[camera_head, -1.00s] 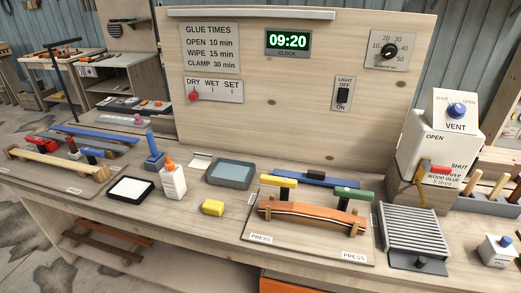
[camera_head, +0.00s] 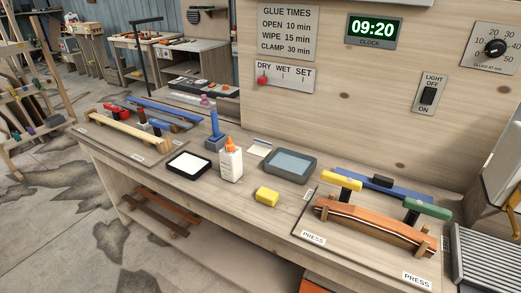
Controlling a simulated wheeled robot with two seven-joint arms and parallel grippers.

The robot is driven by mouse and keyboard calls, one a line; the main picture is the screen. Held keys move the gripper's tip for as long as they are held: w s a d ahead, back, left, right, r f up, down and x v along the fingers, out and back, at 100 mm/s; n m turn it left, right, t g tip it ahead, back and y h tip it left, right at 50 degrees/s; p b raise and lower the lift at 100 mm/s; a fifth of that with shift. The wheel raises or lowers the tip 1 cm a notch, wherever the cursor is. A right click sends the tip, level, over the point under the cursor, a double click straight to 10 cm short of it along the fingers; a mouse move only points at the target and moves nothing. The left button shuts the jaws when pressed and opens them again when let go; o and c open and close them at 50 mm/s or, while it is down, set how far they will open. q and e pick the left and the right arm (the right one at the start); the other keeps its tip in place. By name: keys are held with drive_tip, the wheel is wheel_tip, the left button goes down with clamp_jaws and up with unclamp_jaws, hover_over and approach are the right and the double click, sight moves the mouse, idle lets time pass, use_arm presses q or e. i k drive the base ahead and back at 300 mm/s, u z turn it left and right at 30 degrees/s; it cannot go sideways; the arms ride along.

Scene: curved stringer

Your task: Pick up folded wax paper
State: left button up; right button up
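A small flat pale sheet (camera_head: 260,148), which looks like the folded wax paper, lies on the workbench behind the white glue bottle (camera_head: 231,162) and left of the grey-blue tray (camera_head: 290,165). It is small in view, so its folds cannot be made out. A black-framed flat white pad (camera_head: 188,163) lies left of the bottle. Neither of my grippers shows in the head view.
A yellow sponge-like block (camera_head: 267,195) lies in front of the tray. A press (camera_head: 375,225) with a curved wooden strip stands at the right. A blue upright tool (camera_head: 215,132) stands left of the sheet. Another clamping jig (camera_head: 130,130) is at the far left.

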sight(262, 148)
drive_tip(key=u, duration=0.5)
drive_tip(key=k, duration=1.2)
drive_tip(key=u, duration=1.25)
drive_tip(key=i, duration=3.6)
drive_tip(key=z, duration=1.8)
drive_tip(key=i, duration=0.8)
drive_tip(key=z, duration=0.75)
